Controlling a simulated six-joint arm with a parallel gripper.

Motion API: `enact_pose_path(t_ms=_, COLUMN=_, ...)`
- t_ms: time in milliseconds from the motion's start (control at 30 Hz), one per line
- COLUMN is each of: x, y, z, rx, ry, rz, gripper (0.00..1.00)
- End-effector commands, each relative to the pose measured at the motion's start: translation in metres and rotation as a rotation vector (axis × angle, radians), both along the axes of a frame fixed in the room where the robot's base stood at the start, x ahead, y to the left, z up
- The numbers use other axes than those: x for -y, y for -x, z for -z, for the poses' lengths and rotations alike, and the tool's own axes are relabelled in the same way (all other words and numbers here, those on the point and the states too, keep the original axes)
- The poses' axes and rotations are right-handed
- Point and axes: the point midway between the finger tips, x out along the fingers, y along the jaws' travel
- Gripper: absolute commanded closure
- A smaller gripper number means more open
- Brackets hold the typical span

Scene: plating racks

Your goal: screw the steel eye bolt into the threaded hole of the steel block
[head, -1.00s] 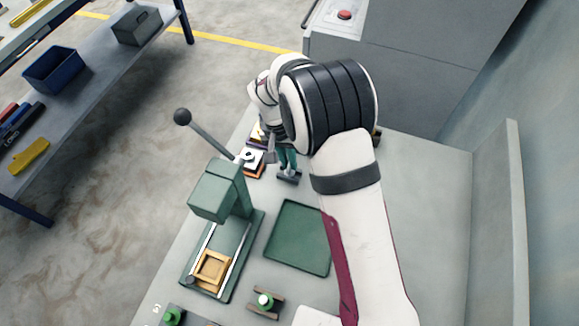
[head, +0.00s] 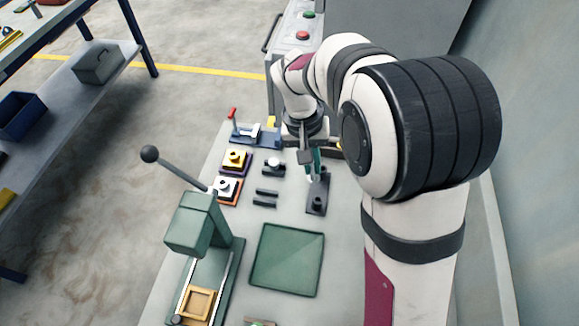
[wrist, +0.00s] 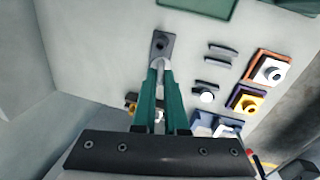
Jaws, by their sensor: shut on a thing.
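My gripper (head: 314,172) has teal fingers that point down at the bench; they also fill the middle of the wrist view (wrist: 163,70). It is shut on a small pale metal piece (wrist: 165,64), apparently the steel eye bolt; its eye and thread are mostly hidden between the fingertips. Just beyond the fingertips lies a dark grey rectangular block (head: 317,204) with a dark round hole, apparently the steel block; it shows in the wrist view too (wrist: 160,46). The bolt is near one end of this block. I cannot tell whether it touches.
Left of the block lie two dark strips (head: 265,197) and a white round piece (head: 274,164). Further left are an orange-based fixture (head: 233,200) and a purple-based one (head: 245,168). A blue fixture (head: 268,137) stands behind. A green tray (head: 287,260) and a lever press (head: 190,225) are nearer.

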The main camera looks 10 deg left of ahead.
Motion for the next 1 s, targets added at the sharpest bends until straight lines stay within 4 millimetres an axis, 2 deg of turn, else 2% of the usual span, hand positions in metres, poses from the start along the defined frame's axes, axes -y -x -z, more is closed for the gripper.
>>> enact_pose_path(t_ms=67, x=-0.007, y=-0.003, z=-0.002, rx=0.001, ry=-0.006, rz=-0.022, gripper=1.00)
enact_pose_path(t_ms=167, x=-0.037, y=-0.010, z=-0.002, rx=-0.004, ry=-0.023, rz=-0.084, gripper=1.00)
enact_pose_path(t_ms=300, x=-0.101, y=-0.015, z=0.000, rx=-0.011, ry=-0.058, rz=-0.209, gripper=1.00)
enact_pose_path(t_ms=400, x=-0.150, y=-0.010, z=0.002, rx=-0.021, ry=-0.088, rz=-0.305, gripper=1.00)
enact_pose_path(t_ms=533, x=-0.197, y=0.000, z=0.004, rx=-0.030, ry=-0.119, rz=-0.401, gripper=1.00)
enact_pose_path(t_ms=600, x=-0.211, y=0.005, z=0.005, rx=-0.035, ry=-0.129, rz=-0.428, gripper=1.00)
enact_pose_path(t_ms=700, x=-0.219, y=0.008, z=0.005, rx=-0.037, ry=-0.134, rz=-0.446, gripper=1.00)
enact_pose_path(t_ms=1000, x=-0.218, y=0.008, z=0.006, rx=-0.041, ry=-0.147, rz=-0.434, gripper=1.00)
